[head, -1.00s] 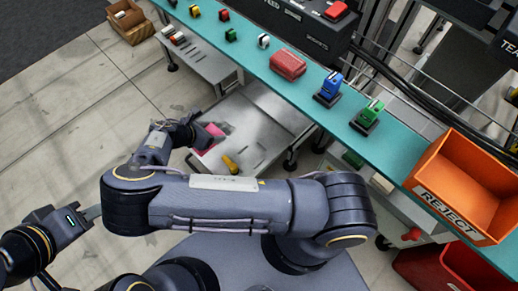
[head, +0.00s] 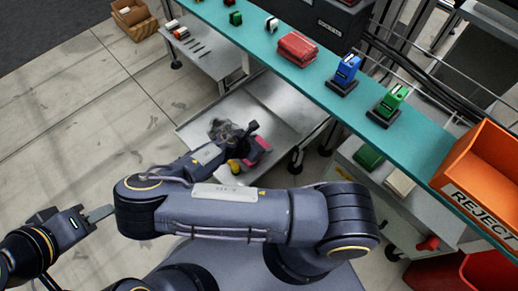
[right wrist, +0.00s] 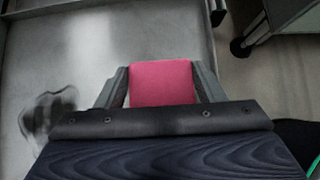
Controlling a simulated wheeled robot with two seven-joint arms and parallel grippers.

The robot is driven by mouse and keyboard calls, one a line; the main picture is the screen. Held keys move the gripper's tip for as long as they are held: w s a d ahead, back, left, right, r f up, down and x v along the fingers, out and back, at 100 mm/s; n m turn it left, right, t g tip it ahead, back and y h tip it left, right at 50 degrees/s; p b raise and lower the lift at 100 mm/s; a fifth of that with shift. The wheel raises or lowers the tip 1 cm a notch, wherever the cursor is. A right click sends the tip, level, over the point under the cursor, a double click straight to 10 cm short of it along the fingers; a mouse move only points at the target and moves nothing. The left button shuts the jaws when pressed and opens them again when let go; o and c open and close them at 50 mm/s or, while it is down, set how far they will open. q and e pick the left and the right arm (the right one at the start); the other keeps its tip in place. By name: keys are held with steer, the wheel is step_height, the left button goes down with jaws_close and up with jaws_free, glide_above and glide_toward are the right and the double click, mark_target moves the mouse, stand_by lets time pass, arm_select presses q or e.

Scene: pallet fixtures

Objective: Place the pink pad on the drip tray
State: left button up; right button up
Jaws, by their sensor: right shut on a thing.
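The pink pad (right wrist: 162,82) is held between the two fingers of my right gripper (right wrist: 161,88), and part of it shows past the gripper (head: 250,143) in the head view (head: 264,143). The drip tray (head: 285,100) is the wide grey metal tray low under the teal shelf. The pad is over the tray's near right part; I cannot tell whether it touches the tray. A dark, irregular patch (right wrist: 48,112) is on the tray left of the gripper. My left gripper (head: 98,213) is at the far left, away from the tray; its finger gap is unclear.
A yellow item (head: 235,167) shows beside my right gripper, partly hidden. The teal shelf (head: 425,140) runs above, carrying a red case (head: 297,47) and blue (head: 346,70) and green (head: 391,98) devices. An orange reject bin (head: 480,175) is at right.

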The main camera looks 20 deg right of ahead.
step_height(320, 180, down, 3)
steer(key=shift+a+f+b, duration=0.1)
steer(key=shift+b, duration=0.75)
arm_select(q)
step_height(320, 180, down, 2)
steer(key=shift+f, duration=0.25)
arm_select(e)
steer(key=o, duration=0.9)
steer(key=shift+o, duration=0.2)
